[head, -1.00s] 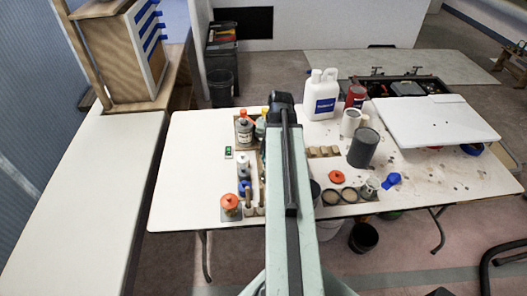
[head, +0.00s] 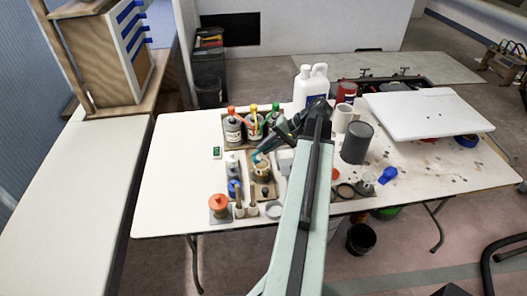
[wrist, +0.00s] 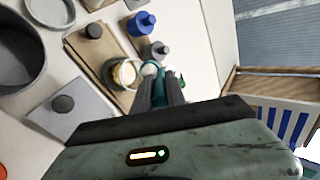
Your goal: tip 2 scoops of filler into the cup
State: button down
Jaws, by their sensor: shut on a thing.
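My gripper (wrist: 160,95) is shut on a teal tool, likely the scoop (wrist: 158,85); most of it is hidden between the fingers. In the head view my gripper (head: 268,148) points down and left over the table. A small cup (wrist: 123,72) with cream-coloured stuff inside stands just beside the fingertips in the wrist view. In the head view the cup (head: 262,171) stands on a wooden board (head: 263,195), close below the teal tip. Whether the tool touches the cup, and whether it carries filler, I cannot tell.
Bottles with red, yellow and green tops (head: 233,127) stand behind the cup. A blue bottle (wrist: 140,23) and a grey bottle (wrist: 160,50) are near the fingers. An orange-lidded pot (head: 219,205) stands front left. A dark grey can (head: 357,143) stands to the right. The table's left part is clear.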

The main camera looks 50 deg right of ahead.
jog(key=t+y+b, duration=0.1)
jog(key=b, duration=0.1)
jog(key=s+d+f+b, duration=0.1)
jog(key=b, duration=0.1)
jog(key=t+y+b, duration=0.1)
jog(key=b, duration=0.2)
jog(key=shift+s+d+f+t+y, duration=0.15)
jog(key=shift+d+f+t+y, duration=0.05)
jog(key=shift+d+t+y, duration=0.1)
jog(key=shift+b, duration=0.35)
jog(key=shift+s+r, duration=0.1)
jog(key=shift+r, duration=0.05)
dwell(0.4)
